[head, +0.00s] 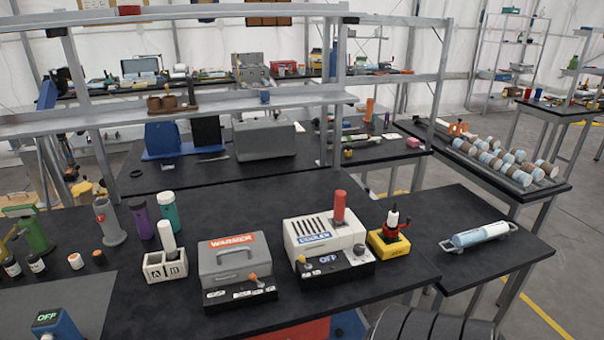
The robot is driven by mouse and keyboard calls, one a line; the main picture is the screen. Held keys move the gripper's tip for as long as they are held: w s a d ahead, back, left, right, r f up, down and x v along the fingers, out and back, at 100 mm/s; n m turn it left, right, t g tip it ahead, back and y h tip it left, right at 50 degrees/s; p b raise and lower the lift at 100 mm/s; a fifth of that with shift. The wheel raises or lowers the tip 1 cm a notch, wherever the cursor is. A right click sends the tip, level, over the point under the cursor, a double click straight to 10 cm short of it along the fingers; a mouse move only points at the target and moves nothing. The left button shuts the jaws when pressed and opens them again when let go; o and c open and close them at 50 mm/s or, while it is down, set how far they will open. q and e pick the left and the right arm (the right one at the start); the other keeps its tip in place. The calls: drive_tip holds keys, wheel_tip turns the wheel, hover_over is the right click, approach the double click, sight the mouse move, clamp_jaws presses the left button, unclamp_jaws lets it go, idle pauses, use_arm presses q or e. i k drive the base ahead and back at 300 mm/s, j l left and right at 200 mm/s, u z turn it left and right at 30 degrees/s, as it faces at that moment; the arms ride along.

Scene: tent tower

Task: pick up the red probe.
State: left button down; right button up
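The red probe (339,206) is a red cylinder standing upright at the top of the white cooler box (308,231), on its right half. How deep its lower end sits in the box cannot be seen. The cooler's black front panel (336,273) reads OFF. Neither of my grippers is in view.
Left of the cooler is a grey warmer (228,259), then a white A/B holder (165,266) with a white probe (167,236). A yellow device (388,243) stands close to its right. A metal shelf frame (190,119) spans behind. Black tabletop behind the cooler is clear.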

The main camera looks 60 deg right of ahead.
sight(340, 199)
drive_tip(key=z, duration=2.1)
drive_tip(key=i+l+u, duration=0.1)
drive_tip(key=l, duration=0.3)
drive_tip(key=i+l+u, duration=0.15)
drive_tip(key=l, duration=0.3)
drive_tip(key=i+l+u, duration=0.1)
drive_tip(key=l, duration=0.35)
drive_tip(key=i+l+u, duration=0.15)
drive_tip(key=l, duration=0.3)
